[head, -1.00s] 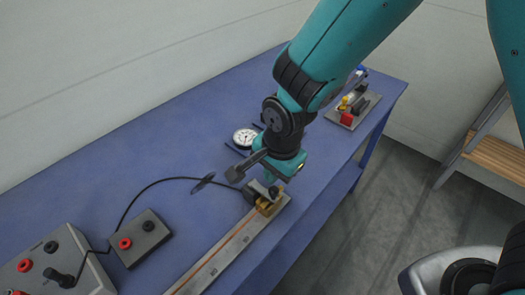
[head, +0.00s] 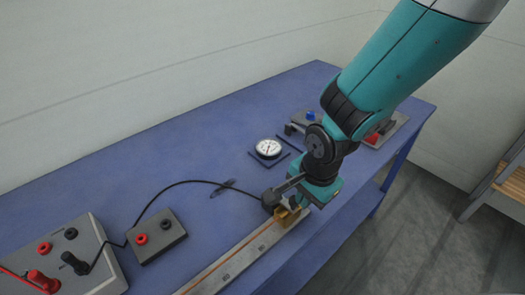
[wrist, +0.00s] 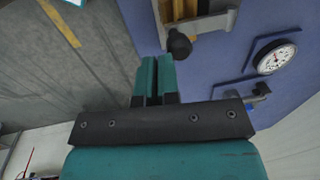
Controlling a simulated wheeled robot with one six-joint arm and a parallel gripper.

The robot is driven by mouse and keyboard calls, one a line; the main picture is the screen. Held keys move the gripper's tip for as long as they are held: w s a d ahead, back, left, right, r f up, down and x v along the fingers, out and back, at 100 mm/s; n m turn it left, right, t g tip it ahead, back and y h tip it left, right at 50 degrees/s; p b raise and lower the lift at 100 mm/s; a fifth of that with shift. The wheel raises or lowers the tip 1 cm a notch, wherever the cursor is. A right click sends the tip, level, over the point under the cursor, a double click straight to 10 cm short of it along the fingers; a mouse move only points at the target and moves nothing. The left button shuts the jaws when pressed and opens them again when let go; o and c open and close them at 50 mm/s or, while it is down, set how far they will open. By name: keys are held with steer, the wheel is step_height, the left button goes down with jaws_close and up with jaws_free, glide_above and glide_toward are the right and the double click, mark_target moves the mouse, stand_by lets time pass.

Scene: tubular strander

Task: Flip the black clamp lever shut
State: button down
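A brass clamp (head: 284,217) sits at the far end of a long metal bar (head: 225,265) on the blue bench; its top is partly hidden by my arm. In the wrist view, the brass clamp (wrist: 180,10) is at the top edge, with a black round-ended part (wrist: 179,43) below it, apparently the clamp lever's end. My gripper (wrist: 154,62) has its two teal fingers close together with nothing visible held. The black end is just beyond and right of the fingertips; I cannot tell whether they touch. In the head view, my gripper (head: 304,203) is low beside the clamp.
A dial gauge (head: 268,148) lies behind the clamp. Other fixtures stand at the far bench end. The bench middle is mostly clear.

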steer(key=shift+s+d+f, duration=0.1)
steer(key=shift+d+f, duration=0.05)
steer(key=shift+d, duration=0.05)
steer(key=s+d+r+p, duration=0.1)
steer(key=s+d+r, duration=0.4)
steer(key=r, duration=0.4)
steer(key=shift+s+d+r, duration=0.15)
steer(key=shift+s+d, duration=0.05)
steer(key=shift+s, duration=0.5)
steer(key=s+r+n+y, duration=0.1)
steer(key=s+r+n, duration=0.2)
steer(key=r+n, duration=0.3)
steer(key=s+r+n+g+y, duration=0.1)
steer(key=s+r+n, duration=0.3)
steer(key=n, duration=0.6)
step_height(320, 180, up, 2)
steer(key=shift+s+a+n+y, duration=0.15)
steer(key=shift+s+n+y, duration=0.2)
steer(key=shift+y, duration=0.25)
steer(key=shift+a, duration=0.1)
